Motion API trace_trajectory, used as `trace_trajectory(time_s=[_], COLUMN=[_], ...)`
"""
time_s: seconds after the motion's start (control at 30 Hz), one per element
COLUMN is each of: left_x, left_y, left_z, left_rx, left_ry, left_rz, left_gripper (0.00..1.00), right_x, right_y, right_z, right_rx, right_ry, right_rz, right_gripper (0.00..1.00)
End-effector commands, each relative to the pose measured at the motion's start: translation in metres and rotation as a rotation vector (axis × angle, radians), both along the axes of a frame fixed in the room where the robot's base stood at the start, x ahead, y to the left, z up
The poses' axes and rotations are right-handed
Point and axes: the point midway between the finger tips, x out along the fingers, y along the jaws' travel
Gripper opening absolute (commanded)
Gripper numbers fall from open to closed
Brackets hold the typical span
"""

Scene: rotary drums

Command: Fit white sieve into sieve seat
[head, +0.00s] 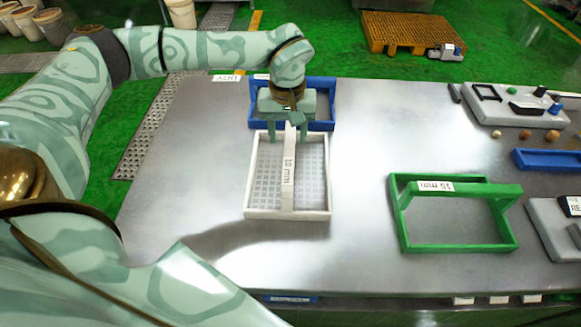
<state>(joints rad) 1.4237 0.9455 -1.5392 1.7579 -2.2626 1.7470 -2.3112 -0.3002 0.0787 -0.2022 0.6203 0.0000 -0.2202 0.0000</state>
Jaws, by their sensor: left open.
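The white sieve (287,185) lies flat near the middle of the metal table in the head view. It has a white rectangular frame, a mesh floor and a lengthwise handle bar marked "10 mm". My left gripper (288,132) is over the far end of this bar, pointing down. Its fingers are apart, one on each side of the bar, and I cannot tell whether they touch it. I cannot pick out the sieve seat with certainty. My right gripper is not in view.
A blue tray (326,99) stands just behind the sieve, partly hidden by my left gripper. A green "15 mm" sieve (459,247) lies to the right. A grey panel (515,105) and a blue tray (549,159) are at the far right. Between both sieves the table is clear.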

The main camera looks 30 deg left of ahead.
Motion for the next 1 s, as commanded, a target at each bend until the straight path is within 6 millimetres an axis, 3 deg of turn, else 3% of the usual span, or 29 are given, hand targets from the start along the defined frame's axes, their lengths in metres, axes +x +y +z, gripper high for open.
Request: trace_trajectory(time_s=[0.37, 0.6, 0.77, 0.8, 1.0], left_x=[0.002, 0.002, 0.002, 0.002, 0.002], left_y=[-0.004, -0.003, -0.003, -0.003, -0.003], left_z=[-0.051, -0.052, -0.052, -0.052, -0.052], left_rx=[-0.001, 0.000, 0.000, 0.000, 0.000], left_ry=[0.003, 0.000, 0.000, 0.000, 0.000], left_rz=[0.000, 0.000, 0.000, 0.000, 0.000], left_gripper=[0.49, 0.49, 0.05, 0.00, 0.00], right_x=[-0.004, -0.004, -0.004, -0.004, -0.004], right_y=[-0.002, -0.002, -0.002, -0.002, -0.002], right_z=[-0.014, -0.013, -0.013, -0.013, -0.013], right_rx=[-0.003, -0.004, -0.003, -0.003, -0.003], right_ry=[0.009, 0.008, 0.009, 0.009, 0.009], right_rz=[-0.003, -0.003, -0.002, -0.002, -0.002], right_gripper=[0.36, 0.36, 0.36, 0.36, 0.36])
